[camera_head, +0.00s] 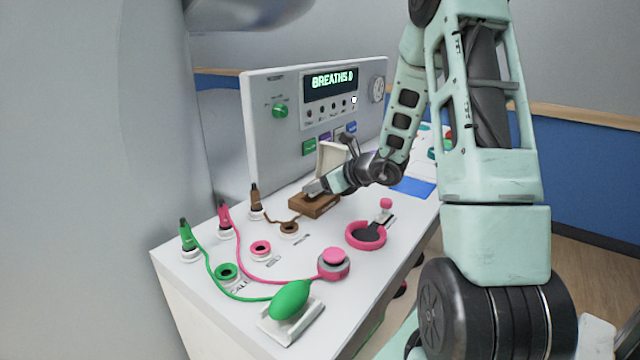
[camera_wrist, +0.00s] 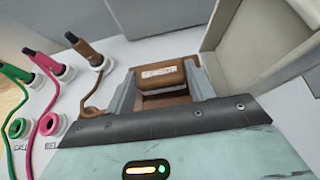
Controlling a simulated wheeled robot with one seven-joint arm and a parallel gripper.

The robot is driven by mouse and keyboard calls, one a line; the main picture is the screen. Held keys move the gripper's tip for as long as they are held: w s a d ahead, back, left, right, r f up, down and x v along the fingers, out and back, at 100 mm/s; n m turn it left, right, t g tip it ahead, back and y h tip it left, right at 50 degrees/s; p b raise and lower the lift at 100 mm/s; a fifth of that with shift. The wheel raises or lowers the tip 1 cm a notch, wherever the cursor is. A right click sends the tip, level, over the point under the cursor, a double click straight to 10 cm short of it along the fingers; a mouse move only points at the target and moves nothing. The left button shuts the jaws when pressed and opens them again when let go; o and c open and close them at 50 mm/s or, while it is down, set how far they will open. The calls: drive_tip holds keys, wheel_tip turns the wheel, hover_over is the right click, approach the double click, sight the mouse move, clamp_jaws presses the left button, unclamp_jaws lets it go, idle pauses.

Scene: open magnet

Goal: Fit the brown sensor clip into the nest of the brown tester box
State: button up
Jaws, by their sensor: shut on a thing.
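The brown tester box (camera_head: 318,207) stands on the white console top with its beige lid (camera_head: 333,158) open; the lid also shows at the right of the wrist view (camera_wrist: 255,42). My gripper (camera_head: 311,190) reaches down over the box from the right. In the wrist view my gripper (camera_wrist: 162,86) has its grey fingers on either side of the brown sensor clip (camera_wrist: 165,76), which carries a pale label, and is shut on it. The clip is at the box's opening. The fingers and palm hide its underside, so I cannot tell whether it is seated.
A brown plug (camera_head: 256,199) and brown socket (camera_head: 289,228) are left of the box, with a brown cord near them. Pink and green plugs, a pink ring (camera_head: 366,235) and a green bulb (camera_head: 290,299) occupy the front. The upright panel (camera_head: 315,115) stands behind.

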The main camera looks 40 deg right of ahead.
drive_tip(key=shift+f+b, duration=0.9)
drive_tip(key=shift+b, duration=0.05)
drive_tip(key=o, duration=1)
drive_tip(key=shift+o, duration=0.2)
drive_tip(key=shift+s+r, duration=0.1)
drive_tip(key=p+v, duration=0.1)
drive_tip(key=v, duration=1.6)
drive_tip(key=shift+s, duration=0.15)
